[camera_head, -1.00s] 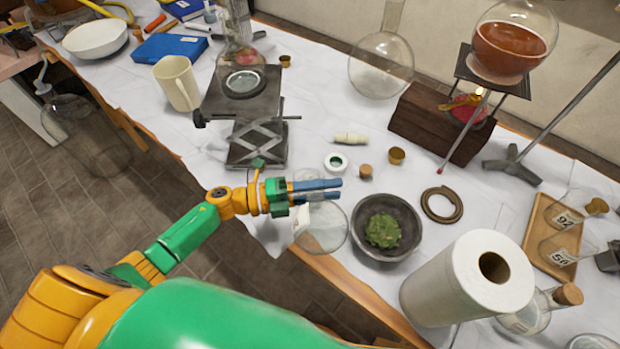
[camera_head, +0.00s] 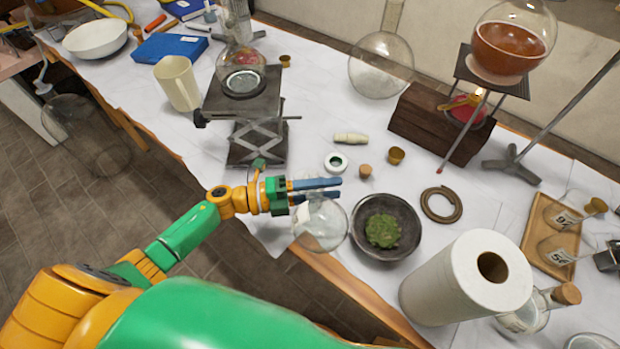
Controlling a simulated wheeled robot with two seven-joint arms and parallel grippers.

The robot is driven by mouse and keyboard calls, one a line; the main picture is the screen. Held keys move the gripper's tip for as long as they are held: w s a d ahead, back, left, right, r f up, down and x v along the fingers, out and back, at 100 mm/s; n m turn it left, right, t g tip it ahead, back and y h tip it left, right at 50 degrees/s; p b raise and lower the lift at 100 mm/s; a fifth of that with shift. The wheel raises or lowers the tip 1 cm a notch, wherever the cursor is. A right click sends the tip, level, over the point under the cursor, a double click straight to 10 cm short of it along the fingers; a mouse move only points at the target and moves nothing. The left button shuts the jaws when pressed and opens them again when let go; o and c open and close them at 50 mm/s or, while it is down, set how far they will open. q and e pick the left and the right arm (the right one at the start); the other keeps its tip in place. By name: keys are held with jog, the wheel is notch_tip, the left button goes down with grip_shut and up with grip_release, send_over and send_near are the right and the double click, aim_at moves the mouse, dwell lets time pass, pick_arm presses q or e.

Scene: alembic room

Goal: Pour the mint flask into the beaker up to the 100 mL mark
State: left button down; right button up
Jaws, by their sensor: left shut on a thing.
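My left gripper (camera_head: 338,189) is shut on a clear round glass flask (camera_head: 325,232) near the table's front edge. The flask's round body shows just below the blue fingers, with a white label (camera_head: 303,213) on its left side. Its neck is mostly hidden by the gripper, and I cannot make out any liquid in it or read the label. I cannot tell whether this is the mint flask. I cannot pick out a beaker with a 100 mL mark for sure. My right gripper is not in view.
A dark bowl of green leaves (camera_head: 413,243) stands close right of the flask. A paper roll (camera_head: 430,290), a wooden tray (camera_head: 541,222) with labelled glassware and a lab jack (camera_head: 257,143) stand around. The white cloth left of the coiled ring (camera_head: 457,214) has small loose pieces.

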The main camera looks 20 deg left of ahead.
pick_arm(q)
jog(key=shift+w+r+n+p, duration=0.1)
jog(key=shift+r+n+p, duration=0.15)
jog(key=shift+n, duration=0.25)
dwell(1.8)
